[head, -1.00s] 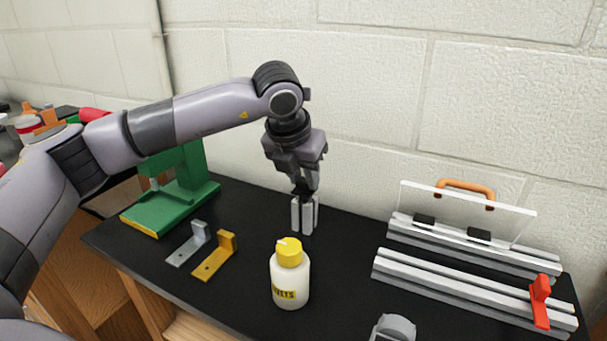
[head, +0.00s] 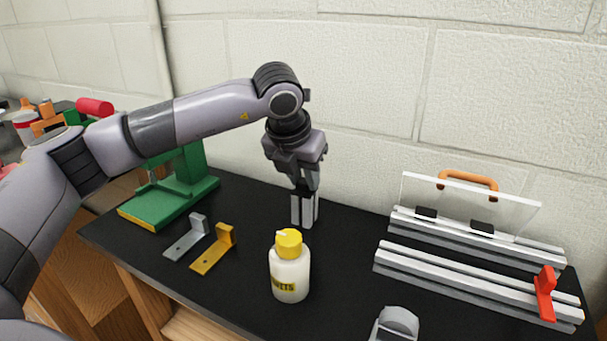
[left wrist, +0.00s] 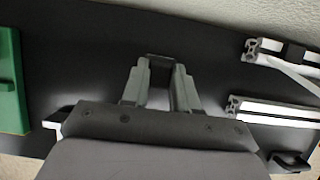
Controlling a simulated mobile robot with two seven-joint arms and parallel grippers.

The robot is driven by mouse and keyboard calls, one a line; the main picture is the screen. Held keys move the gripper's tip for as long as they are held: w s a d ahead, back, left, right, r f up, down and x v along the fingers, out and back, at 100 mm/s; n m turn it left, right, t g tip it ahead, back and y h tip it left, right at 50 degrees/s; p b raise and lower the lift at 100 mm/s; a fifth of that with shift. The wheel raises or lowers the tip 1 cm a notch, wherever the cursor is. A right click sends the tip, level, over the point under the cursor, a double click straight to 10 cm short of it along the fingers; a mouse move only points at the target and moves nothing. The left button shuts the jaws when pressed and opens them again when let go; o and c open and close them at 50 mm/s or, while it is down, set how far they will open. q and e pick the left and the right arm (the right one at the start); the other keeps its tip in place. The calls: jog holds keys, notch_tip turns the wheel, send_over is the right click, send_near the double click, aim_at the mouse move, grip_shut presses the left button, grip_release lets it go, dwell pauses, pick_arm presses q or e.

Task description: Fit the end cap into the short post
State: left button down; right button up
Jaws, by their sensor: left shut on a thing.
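The short post (head: 304,212) is a light grey aluminium extrusion piece standing upright on the black bench top near the wall. My left gripper (head: 306,189) points down at its upper end, with the fingertips overlapping the post's top in the head view. The left gripper is shut on a small dark piece, seemingly the end cap, mostly hidden by the fingers. In the left wrist view, a dark piece (left wrist: 159,58) shows between the fingertips (left wrist: 160,75). Whether it sits in the post's end cannot be told.
A white bottle with a yellow cap (head: 290,272) stands in front of the post. A grey bracket (head: 188,239) and a yellow one (head: 213,250) lie left, before a green press (head: 178,190). Extrusion rails (head: 470,283), a clear panel with an orange handle (head: 468,182) and a red clamp (head: 545,294) lie right.

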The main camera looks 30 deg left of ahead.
pick_arm(q)
jog(key=c, duration=0.8)
grip_release()
jog(key=v, duration=0.7)
jog(key=shift+s+r, duration=0.1)
